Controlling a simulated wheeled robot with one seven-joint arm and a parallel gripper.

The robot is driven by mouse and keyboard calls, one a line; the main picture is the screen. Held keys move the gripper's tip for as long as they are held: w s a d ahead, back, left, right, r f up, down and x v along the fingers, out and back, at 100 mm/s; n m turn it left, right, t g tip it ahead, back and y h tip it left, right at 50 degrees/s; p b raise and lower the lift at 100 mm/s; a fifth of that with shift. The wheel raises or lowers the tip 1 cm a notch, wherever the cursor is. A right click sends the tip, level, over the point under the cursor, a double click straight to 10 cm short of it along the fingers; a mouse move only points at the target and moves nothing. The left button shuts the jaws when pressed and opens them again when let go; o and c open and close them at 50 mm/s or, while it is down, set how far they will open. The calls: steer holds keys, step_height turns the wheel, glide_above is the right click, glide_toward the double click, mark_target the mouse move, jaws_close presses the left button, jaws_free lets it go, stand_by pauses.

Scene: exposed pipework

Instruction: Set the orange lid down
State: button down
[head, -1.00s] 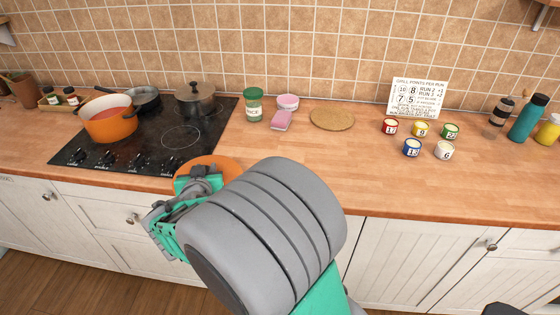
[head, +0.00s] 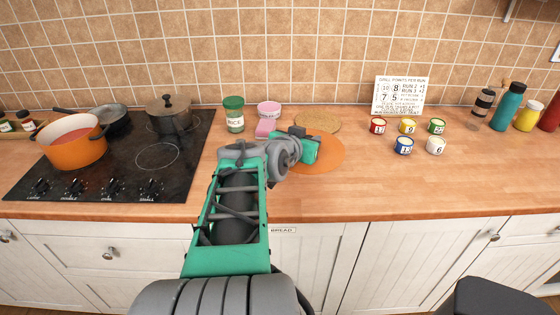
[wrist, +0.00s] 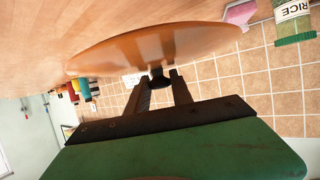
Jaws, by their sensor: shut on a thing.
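The orange lid (head: 328,155) is a flat round disc over the wooden counter, right of the stove and just in front of the cork mat. My gripper (head: 308,148) is above it and hides part of it. In the wrist view the lid (wrist: 150,48) is seen edge-on, and my gripper's fingers (wrist: 159,84) are shut on its dark knob (wrist: 159,77). I cannot tell whether the lid touches the counter. The orange pot (head: 75,150) stands without a lid on the stove (head: 120,175).
The round cork mat (head: 318,121) lies behind the lid. A rice jar (head: 233,115), a pink tub (head: 268,109) and a pink sponge (head: 265,128) stand left of the mat. Several small cans (head: 404,146) are to the right. The counter (head: 440,185) at front right is clear.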

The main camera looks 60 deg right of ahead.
steer(key=w+f, duration=0.4)
steer(key=w+d+f, duration=0.1)
steer(key=w+f, duration=0.1)
steer(key=w, duration=0.1)
steer(key=shift+w+f, duration=0.1)
steer(key=shift+f, duration=0.1)
steer(key=f, duration=0.3)
steer(key=shift+w+f+p, duration=0.3)
steer(key=shift+w+f, duration=0.05)
steer(key=shift+f, duration=0.1)
steer(key=shift+f, duration=0.15)
steer(key=c, duration=1.1)
jaws_free()
